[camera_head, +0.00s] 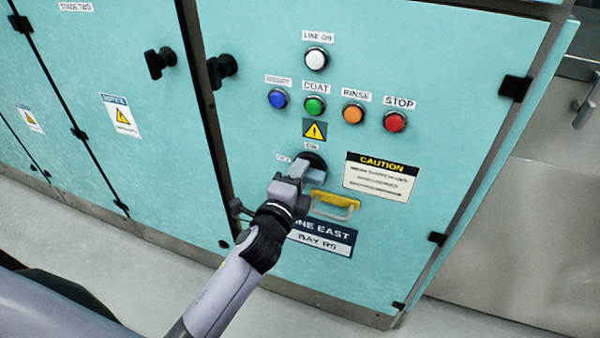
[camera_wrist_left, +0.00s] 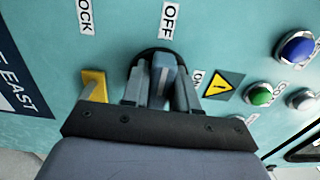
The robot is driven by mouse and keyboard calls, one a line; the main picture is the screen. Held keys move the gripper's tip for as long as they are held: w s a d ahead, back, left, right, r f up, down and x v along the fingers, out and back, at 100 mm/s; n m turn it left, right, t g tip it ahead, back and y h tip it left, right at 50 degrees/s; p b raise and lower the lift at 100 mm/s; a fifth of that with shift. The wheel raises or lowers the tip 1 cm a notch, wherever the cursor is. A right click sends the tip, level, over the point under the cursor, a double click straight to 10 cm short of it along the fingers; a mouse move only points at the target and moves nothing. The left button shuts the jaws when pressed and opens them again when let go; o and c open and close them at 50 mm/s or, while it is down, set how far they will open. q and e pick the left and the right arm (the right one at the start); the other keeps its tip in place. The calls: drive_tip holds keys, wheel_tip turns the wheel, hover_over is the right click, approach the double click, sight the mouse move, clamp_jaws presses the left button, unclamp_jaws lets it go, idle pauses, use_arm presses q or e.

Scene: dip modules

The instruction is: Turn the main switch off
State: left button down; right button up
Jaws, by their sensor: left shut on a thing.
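The main switch is a round black dial (camera_head: 314,160) on the teal cabinet door, under a yellow warning triangle. In the left wrist view its blue-grey handle (camera_wrist_left: 160,76) stands between my finger pads, with the OFF label (camera_wrist_left: 170,20) above it and the ON label (camera_wrist_left: 196,78) to its right. A LOCK label (camera_wrist_left: 85,16) is at the upper left. My left gripper (camera_head: 296,172) is shut on the handle and hides part of the dial in the head view. The handle's exact angle is hard to tell. My right gripper is not in view.
A yellow pull (camera_head: 335,200) sits close below right of the switch. Above are blue, green, orange and red buttons (camera_head: 395,121) and a white one (camera_head: 316,59). A caution sign (camera_head: 381,177) is at right. Black door knobs (camera_head: 221,68) stick out at upper left.

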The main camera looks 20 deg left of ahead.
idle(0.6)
use_arm(q)
drive_tip(key=c, duration=1)
unclamp_jaws()
drive_tip(key=shift+o, duration=0.2)
drive_tip(key=shift+s, duration=0.1)
drive_tip(key=s, duration=0.7)
drive_tip(key=shift+a, duration=0.1)
drive_tip(key=s+a+f+n+g+h, duration=0.2)
drive_tip(key=s+f+n+g, duration=0.6)
drive_tip(key=s+f+n, duration=0.85)
wheel_tip(320, 180, up, 14)
drive_tip(key=s+a+p, duration=0.1)
drive_tip(key=p, duration=1.6)
drive_tip(key=shift+r+p, duration=0.15)
drive_tip(key=shift+p, duration=0.2)
